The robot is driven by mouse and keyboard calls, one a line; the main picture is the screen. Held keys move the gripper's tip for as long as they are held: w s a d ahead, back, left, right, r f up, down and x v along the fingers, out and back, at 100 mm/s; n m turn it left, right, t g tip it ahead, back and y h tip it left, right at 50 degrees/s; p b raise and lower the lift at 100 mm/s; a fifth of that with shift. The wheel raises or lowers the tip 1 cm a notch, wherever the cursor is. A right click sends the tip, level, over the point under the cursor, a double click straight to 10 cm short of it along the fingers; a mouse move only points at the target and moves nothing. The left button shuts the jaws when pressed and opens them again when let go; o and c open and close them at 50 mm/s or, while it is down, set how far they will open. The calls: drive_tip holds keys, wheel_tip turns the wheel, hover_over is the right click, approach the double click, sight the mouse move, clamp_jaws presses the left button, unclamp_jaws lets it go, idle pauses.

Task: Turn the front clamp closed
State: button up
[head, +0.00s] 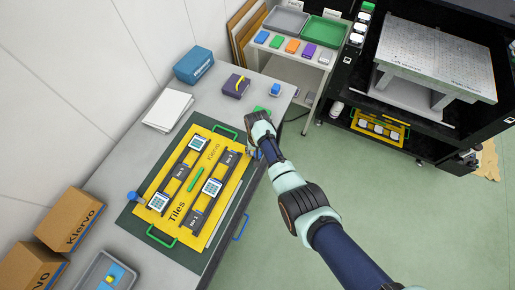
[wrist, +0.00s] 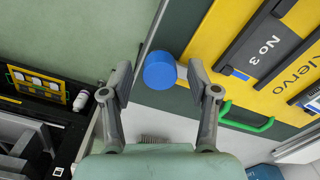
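A yellow board (head: 170,205) marked "Tiles" and "Klervo" lies on a dark green mat on the bench, with dark rails, white tiles and green handles. A blue clamp knob (wrist: 160,70) shows in the wrist view beside the yellow board's edge. My gripper (wrist: 160,84) is open, one finger on each side of the knob in the picture, with gaps on both sides. Whether the fingertips reach its depth is unclear. In the head view my gripper (head: 252,151) is at the board's right edge and mostly covers this knob. Another blue clamp (head: 133,196) sits at the board's left edge.
White paper (head: 168,110), a blue box (head: 194,66) and a purple box (head: 236,86) stand behind the board. Cardboard boxes (head: 70,217) and a grey tray (head: 88,275) are at the left. A black shelf unit (head: 420,135) stands right; open floor lies between.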

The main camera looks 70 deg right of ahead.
wheel_tip(320, 180, up, 12)
idle(0.5)
idle(0.5)
drive_tip(key=w+a+r+n+t+h, duration=0.2)
drive_tip(key=w+a+r+n+t, duration=0.15)
drive_tip(key=w+a, duration=0.6)
drive_tip(key=w+a+r+n+t, duration=0.25)
drive_tip(key=a+r, duration=0.25)
drive_tip(key=a, duration=0.4)
drive_tip(key=w+a+r+n+t, duration=0.1)
drive_tip(key=a+r+n+t, duration=0.25)
drive_tip(key=a+r, duration=0.4)
drive_tip(key=s+a+r+n+t+y, duration=0.1)
drive_tip(key=s+a+r+n+t, duration=0.1)
drive_tip(key=a+r, duration=0.35)
drive_tip(key=s+a+r+n+t+y, duration=0.1)
drive_tip(key=s+a+r+n, duration=0.1)
drive_tip(key=a, duration=0.7)
wheel_tip(320, 180, up, 17)
drive_tip(key=p, duration=1.6)
drive_tip(key=shift+d+f, duration=0.2)
drive_tip(key=shift+d, duration=0.15)
